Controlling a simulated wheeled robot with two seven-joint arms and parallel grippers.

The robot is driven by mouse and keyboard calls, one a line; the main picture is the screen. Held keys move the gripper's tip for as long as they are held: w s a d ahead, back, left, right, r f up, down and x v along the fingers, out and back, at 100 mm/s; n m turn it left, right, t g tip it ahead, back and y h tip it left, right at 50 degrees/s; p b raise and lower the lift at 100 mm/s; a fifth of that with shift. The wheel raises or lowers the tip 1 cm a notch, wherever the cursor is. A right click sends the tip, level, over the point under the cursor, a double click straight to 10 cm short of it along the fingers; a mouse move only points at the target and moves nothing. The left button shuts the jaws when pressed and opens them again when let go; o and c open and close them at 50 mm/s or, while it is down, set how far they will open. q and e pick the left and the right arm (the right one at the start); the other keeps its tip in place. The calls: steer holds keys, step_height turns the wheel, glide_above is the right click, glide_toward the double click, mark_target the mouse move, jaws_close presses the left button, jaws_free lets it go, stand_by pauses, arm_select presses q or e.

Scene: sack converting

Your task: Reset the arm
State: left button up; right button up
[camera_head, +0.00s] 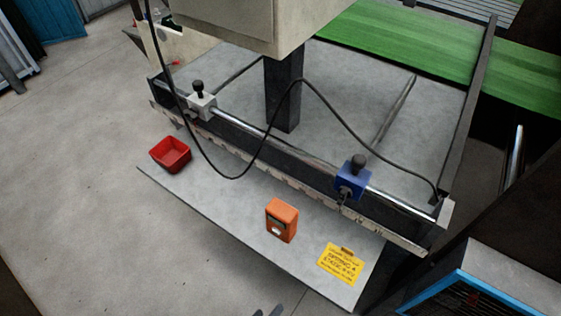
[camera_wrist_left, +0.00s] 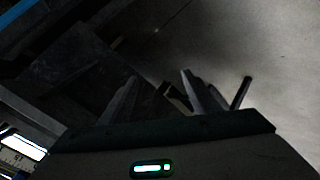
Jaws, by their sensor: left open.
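My left gripper (camera_head: 268,312) shows only as dark fingertips at the bottom edge of the head view, over the floor just in front of the grey shelf. It is open, with nothing seen between its fingers. In the left wrist view, the dark fingers of the left gripper (camera_wrist_left: 185,95) stand apart in front of dim floor and dark shapes. The rest of the left arm is hidden below the head view. My right gripper is in neither view.
The grey shelf (camera_head: 215,205) of the machine holds a red bin (camera_head: 171,154), an orange device (camera_head: 282,220) and a yellow card (camera_head: 340,264). A rail above carries a blue clamp (camera_head: 352,181) and a grey clamp (camera_head: 202,106). A black cable (camera_head: 331,110) hangs across. Floor at left is clear.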

arm_select(q)
steer(key=s+a+f+m+g+y+b, duration=0.15)
steer(key=a+f, duration=0.25)
steer(key=f, duration=0.4)
steer(key=s+a+f+m+g+y, duration=0.1)
steer(key=s+a+f, duration=0.25)
steer(key=f, duration=0.35)
steer(key=s+a+f+m+g+y+b, duration=0.2)
steer(key=s+a+f+m+g+y, duration=0.1)
steer(key=s+a+f, duration=1)
step_height(320, 180, down, 4)
steer(key=s+m+g, duration=0.1)
steer(key=s+g, duration=0.1)
steer(key=shift+s+a, duration=0.35)
steer(key=shift+a, duration=0.05)
steer(key=shift+w+g, duration=0.1)
steer(key=shift+g, duration=0.15)
